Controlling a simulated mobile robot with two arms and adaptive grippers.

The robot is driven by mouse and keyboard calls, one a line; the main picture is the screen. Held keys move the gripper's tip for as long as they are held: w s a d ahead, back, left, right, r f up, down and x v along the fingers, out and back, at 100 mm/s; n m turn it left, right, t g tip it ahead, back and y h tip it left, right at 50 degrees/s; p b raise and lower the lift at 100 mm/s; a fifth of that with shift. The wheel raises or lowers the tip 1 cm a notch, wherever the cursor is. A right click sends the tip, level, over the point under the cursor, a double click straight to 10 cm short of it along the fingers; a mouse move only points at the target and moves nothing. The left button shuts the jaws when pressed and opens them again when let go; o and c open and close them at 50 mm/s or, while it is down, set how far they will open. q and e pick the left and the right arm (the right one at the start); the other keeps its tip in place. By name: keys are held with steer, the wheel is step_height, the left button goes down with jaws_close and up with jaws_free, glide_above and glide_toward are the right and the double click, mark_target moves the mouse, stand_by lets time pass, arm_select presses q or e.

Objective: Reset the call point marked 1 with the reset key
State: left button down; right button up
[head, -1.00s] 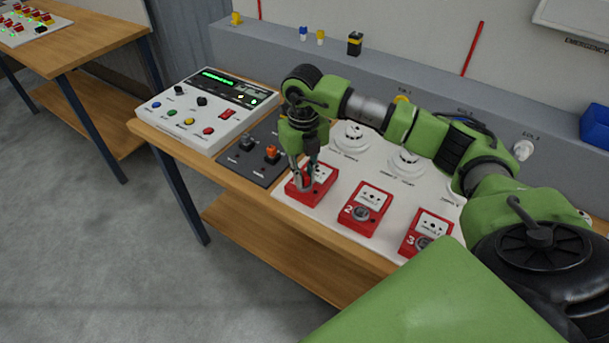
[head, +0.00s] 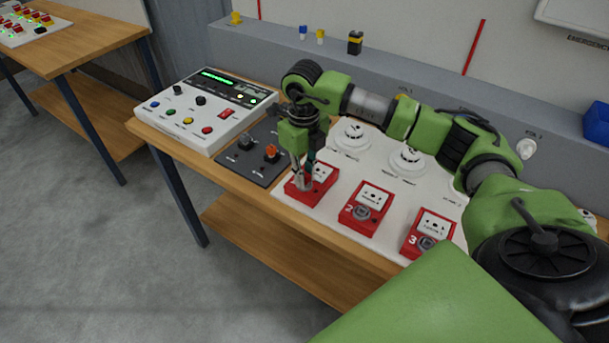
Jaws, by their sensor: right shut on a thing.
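The call point marked 1 (head: 322,177) is the leftmost of the red boxes on the white board. My right gripper (head: 303,182) points down over the left part of its face and hides its number. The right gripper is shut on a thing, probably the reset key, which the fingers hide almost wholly. I cannot tell whether the held thing sits in the call point. My left gripper is out of view.
The call points marked 2 (head: 366,203) and 3 (head: 431,234) stand to the right. A dark plate (head: 246,163) with two knobs and a control panel (head: 205,108) lie to the left. White detectors (head: 408,160) sit behind, close under my right arm.

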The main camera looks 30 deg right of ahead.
steer(key=shift+r, duration=0.15)
stand_by(0.5)
steer(key=shift+r+p, duration=1.5)
steer(key=shift+r, duration=0.75)
steer(key=shift+r, duration=0.1)
